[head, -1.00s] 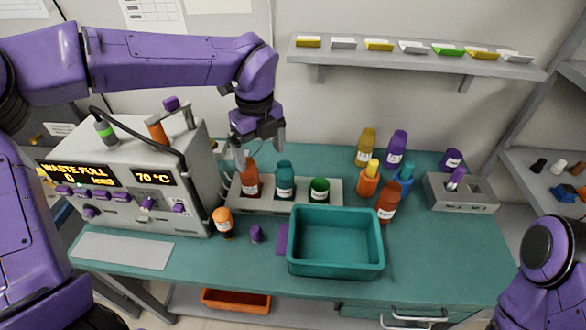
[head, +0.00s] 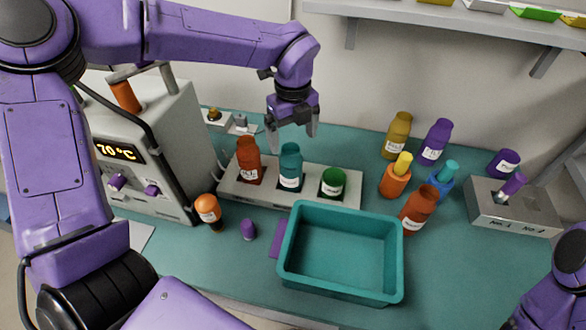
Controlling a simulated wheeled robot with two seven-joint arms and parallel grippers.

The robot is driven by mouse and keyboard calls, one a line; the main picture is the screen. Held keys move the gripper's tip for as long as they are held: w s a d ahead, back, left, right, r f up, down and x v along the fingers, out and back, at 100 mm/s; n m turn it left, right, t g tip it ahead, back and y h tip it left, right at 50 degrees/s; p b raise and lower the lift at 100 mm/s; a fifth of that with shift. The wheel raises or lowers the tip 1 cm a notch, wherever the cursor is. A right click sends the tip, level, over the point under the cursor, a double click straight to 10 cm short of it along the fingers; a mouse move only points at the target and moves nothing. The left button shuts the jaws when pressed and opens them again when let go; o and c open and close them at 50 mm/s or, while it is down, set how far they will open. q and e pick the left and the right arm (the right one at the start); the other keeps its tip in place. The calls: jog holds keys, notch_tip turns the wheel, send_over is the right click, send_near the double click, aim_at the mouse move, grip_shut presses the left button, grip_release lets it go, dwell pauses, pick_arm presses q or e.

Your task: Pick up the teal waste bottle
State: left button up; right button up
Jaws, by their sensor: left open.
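The teal waste bottle (head: 290,167) stands upright in the middle slot of a grey rack (head: 240,191), with a white label on its front. A red-orange bottle (head: 249,160) stands in the slot to its left and a green one (head: 332,182) in the slot to its right. My left gripper (head: 292,142) is open and empty, pointing down just above and behind the teal bottle. I cannot tell whether a finger touches it. My right gripper is out of view; only part of my right arm shows at the lower right.
A teal tray (head: 340,292) stands in front of the rack. Several bottles, including a yellow one (head: 397,136) and a purple one (head: 435,142), stand to the right. A grey machine (head: 165,120) is at the left. An orange-capped bottle (head: 208,208) and a purple cap (head: 248,229) are in front.

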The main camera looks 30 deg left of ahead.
aim_at(291, 148)
pick_arm(q)
jog(key=shift+f, duration=0.6)
jog(key=f, duration=0.1)
jog(key=f+p, duration=0.1)
jog(key=f, duration=0.3)
jog(key=shift+s+a+p, duration=0.1)
jog(key=shift+s+p, duration=0.2)
jog(key=shift+s, duration=0.1)
jog(key=shift+f, duration=0.35)
grip_shut()
jog(key=shift+r, duration=0.15)
